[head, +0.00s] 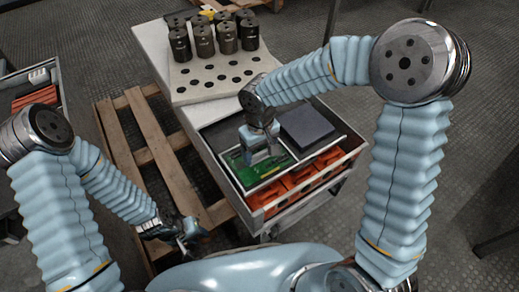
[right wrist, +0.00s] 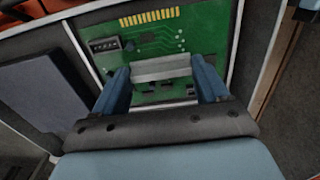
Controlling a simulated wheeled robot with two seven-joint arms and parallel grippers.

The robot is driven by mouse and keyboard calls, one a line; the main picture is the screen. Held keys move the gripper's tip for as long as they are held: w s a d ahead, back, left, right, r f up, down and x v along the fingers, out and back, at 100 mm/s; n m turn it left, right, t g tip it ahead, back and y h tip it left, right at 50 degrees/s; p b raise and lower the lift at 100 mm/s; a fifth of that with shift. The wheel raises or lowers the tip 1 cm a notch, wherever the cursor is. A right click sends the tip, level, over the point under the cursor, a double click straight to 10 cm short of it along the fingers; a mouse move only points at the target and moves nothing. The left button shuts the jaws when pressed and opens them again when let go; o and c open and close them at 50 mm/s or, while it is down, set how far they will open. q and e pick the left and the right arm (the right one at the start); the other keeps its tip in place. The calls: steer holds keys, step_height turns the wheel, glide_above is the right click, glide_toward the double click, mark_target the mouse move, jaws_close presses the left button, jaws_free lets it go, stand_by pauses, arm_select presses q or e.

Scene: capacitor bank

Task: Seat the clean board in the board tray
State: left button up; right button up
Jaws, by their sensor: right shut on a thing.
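The green board (head: 277,162) lies in the pale-rimmed board tray (head: 268,182) on top of the cart. In the right wrist view the board (right wrist: 205,45) shows gold contacts along one edge, a dark connector and small chips. My right gripper (head: 262,156) points down over the board. In the right wrist view its fingers (right wrist: 166,80) are shut on the grey bar across the board. The fingers and palm hide part of the board, and I cannot tell whether it lies fully flat. My left gripper (head: 190,236) hangs low beside the cart, away from the board; its jaw gap is unclear.
A dark flat block (head: 306,126) lies beside the board tray. Orange bins (head: 300,178) sit below it in the cart. Several dark capacitors (head: 227,38) stand on a holed pale rack (head: 215,82) behind. A wooden pallet (head: 150,135) lies left of the cart.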

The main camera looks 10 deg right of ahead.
steer(key=shift+f, duration=0.15)
stand_by(0.5)
steer(key=o, duration=1.1)
